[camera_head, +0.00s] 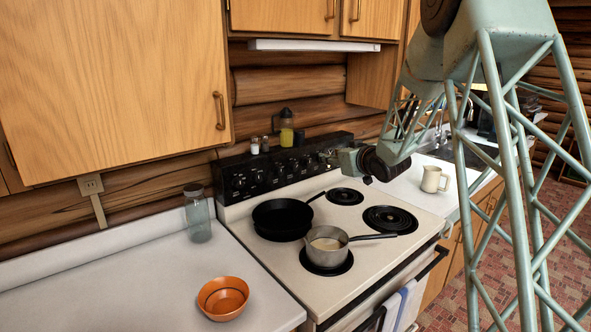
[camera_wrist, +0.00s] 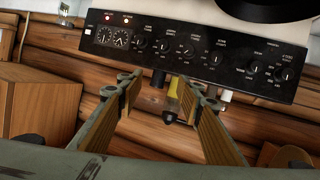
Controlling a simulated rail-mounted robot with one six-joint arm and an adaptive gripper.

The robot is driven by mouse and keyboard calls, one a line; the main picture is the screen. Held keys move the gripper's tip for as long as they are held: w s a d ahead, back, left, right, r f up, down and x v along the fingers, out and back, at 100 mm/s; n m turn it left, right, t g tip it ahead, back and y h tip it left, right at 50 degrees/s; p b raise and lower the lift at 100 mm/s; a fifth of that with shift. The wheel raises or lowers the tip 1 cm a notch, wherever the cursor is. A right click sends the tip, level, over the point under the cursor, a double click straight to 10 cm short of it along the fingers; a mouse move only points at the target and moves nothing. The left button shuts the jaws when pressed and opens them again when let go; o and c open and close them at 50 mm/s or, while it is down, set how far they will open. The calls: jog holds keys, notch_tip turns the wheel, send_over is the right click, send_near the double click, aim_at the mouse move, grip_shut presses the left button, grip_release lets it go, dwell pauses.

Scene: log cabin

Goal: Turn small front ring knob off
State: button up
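The stove's black control panel (camera_head: 285,165) stands at the back of the white stove with a row of round black knobs. In the wrist view the panel (camera_wrist: 200,50) appears upside down, with two dials and two lit indicator lights (camera_wrist: 117,17) at its left. Several knobs, such as one (camera_wrist: 215,58) near the middle, show there; their labels are too small to read, so I cannot tell which is the small front ring knob. My gripper (camera_wrist: 168,88) is open and empty, its fingers apart before the panel. In the head view it (camera_head: 345,158) is by the panel's right end.
A black skillet (camera_head: 278,217) and a saucepan (camera_head: 325,240) sit on the left burners. The right burners (camera_head: 390,219) are bare. A yellow-filled bottle (camera_head: 286,130) and shakers stand behind the panel. A mug (camera_head: 432,180) is on the right counter; a jar (camera_head: 198,218) and orange bowl (camera_head: 223,297) are left.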

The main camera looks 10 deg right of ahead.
aim_at(296, 169)
jog(key=w+a+f+n+y+p, duration=0.1)
jog(key=w+a+f+y, duration=0.1)
jog(key=f, duration=0.4)
jog(key=w+a+f+n+t+y+p, duration=0.1)
jog(key=w+a+f+y, duration=0.1)
jog(key=f, duration=0.3)
jog(key=shift+w+f+y, duration=0.3)
jog(key=shift+f+y, duration=0.05)
jog(key=shift+y, duration=0.45)
jog(key=shift+w, duration=0.15)
jog(key=shift+x, duration=6.75)
jog(key=shift+r, duration=0.1)
jog(key=c, duration=0.8)
